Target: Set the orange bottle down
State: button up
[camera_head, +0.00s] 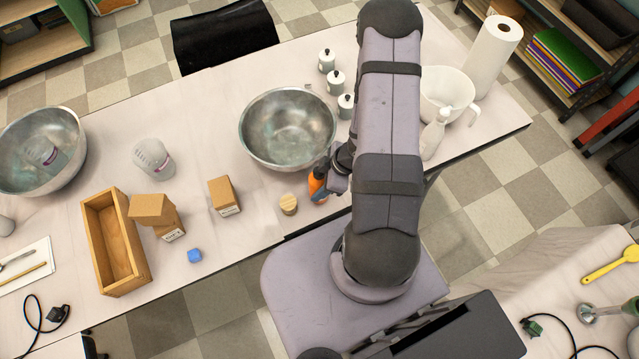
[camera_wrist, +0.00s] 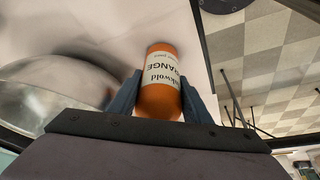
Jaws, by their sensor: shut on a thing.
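The orange bottle (camera_head: 317,187) is small, with a white label, and shows only partly beside my arm in the head view. In the wrist view the orange bottle (camera_wrist: 160,88) stands between the two fingers, its label facing the camera. My gripper (camera_head: 330,180) is shut on it, at the near edge of the white table (camera_head: 250,225), just right of a round wooden piece (camera_head: 288,204). My gripper's fingers (camera_wrist: 160,98) press on both sides of the bottle. The bottle's base is hidden, so I cannot tell whether it touches the table.
A large steel bowl (camera_head: 288,128) stands just behind the bottle. White jars (camera_head: 335,81) stand behind. Bare table lies between beaker and bowl.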

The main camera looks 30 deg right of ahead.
jog(key=shift+f, duration=0.2)
jog(key=o, duration=1.3)
jog(key=shift+r, duration=0.1)
